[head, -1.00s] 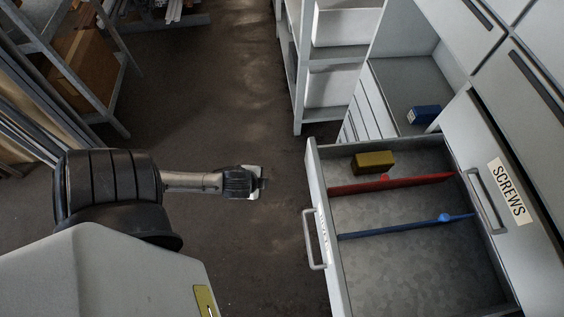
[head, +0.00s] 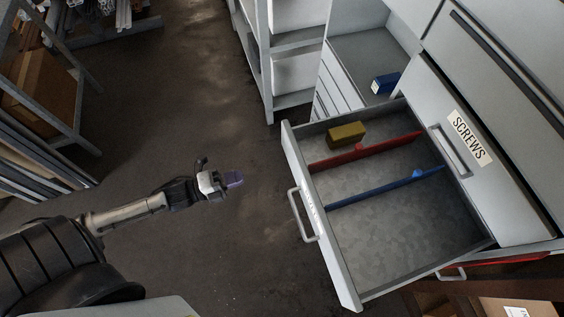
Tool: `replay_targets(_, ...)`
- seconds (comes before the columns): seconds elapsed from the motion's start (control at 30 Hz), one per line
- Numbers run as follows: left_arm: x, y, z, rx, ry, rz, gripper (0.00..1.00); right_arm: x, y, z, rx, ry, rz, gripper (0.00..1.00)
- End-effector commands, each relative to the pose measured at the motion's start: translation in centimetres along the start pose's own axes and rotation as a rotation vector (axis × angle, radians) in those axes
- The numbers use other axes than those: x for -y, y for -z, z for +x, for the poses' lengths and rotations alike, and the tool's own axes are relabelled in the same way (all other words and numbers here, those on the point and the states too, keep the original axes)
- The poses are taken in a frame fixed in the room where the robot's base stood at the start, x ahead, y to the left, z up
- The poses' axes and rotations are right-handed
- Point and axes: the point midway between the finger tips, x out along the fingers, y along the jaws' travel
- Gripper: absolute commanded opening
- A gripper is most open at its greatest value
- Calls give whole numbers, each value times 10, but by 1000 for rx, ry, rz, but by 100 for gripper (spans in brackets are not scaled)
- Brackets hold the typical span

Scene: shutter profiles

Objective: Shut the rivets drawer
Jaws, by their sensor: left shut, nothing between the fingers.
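An open grey drawer (head: 375,220) sticks out of the cabinet on the right of the head view. It has a bar handle (head: 302,217) and a label on its front, too oblique to read, so I cannot tell if it is the rivets drawer. Inside are a yellow box (head: 346,134), a red divider (head: 365,150) and a blue divider (head: 385,187). My left gripper (head: 232,179) is shut and empty, to the left of the drawer front and apart from the handle. My right gripper is not in view.
A closed drawer labelled SCREWS (head: 470,138) is to the right. A blue box (head: 385,83) lies in another open compartment behind. Another handle (head: 452,273) shows low at the right. Shelving (head: 268,60) stands at the back; the floor (head: 190,120) around my left gripper is clear.

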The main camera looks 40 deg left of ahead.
Motion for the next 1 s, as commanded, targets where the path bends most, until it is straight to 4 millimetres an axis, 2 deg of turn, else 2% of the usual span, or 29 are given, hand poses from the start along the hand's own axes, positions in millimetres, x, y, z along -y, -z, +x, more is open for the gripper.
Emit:
replay_targets(0.17, 2, -1, 16, 1, 2, 12, 0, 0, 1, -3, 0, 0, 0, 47)
replay_targets(0.7, 2, -1, 105, 2, 0, 9, 0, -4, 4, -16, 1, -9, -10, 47)
replay_targets(1.0, 0, 0, 133, 2, -2, 9, 0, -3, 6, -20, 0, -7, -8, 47)
